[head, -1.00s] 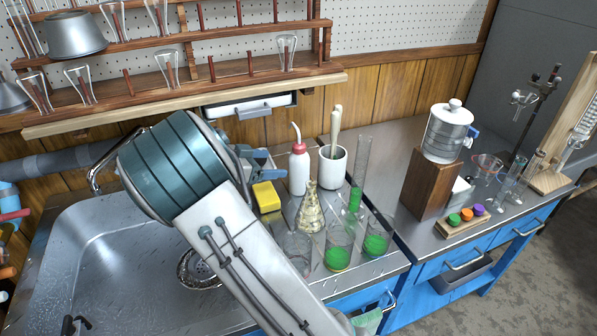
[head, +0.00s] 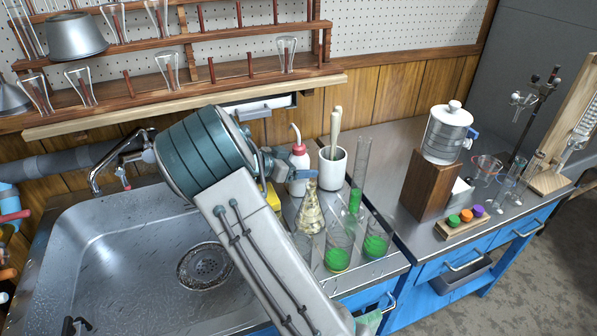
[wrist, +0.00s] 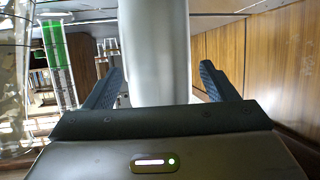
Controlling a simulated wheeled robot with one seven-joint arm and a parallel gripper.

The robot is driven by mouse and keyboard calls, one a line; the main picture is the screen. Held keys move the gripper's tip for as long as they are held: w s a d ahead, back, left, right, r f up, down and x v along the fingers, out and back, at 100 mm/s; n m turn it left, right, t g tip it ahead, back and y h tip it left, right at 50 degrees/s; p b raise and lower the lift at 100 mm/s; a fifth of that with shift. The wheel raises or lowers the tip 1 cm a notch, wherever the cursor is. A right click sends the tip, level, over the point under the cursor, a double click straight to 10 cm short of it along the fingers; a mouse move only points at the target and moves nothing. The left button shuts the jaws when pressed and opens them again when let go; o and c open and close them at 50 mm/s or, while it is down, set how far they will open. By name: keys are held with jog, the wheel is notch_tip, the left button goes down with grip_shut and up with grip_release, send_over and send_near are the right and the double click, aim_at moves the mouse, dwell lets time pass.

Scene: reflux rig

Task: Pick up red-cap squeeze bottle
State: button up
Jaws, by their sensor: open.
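The red-cap squeeze bottle (head: 299,160) is white with a red cap and a curved spout. It stands upright behind the sink's right rim in the head view, partly hidden by my gripper (head: 277,165). In the wrist view the bottle's pale body (wrist: 154,50) fills the space between the two dark fingers of my gripper (wrist: 162,85). The fingers are open, one on each side of the bottle, with a gap visible on both sides. The bottle's cap is out of the wrist view.
A white mug with a pestle (head: 332,165) stands close to the bottle's right. A conical flask (head: 310,210) and green-filled beakers (head: 338,247) stand in front. A yellow sponge (head: 273,198) lies to the left. The sink (head: 130,270) is empty; a wooden wall runs behind.

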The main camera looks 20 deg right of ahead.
jog(key=c, duration=0.8)
jog(key=shift+r, duration=0.25)
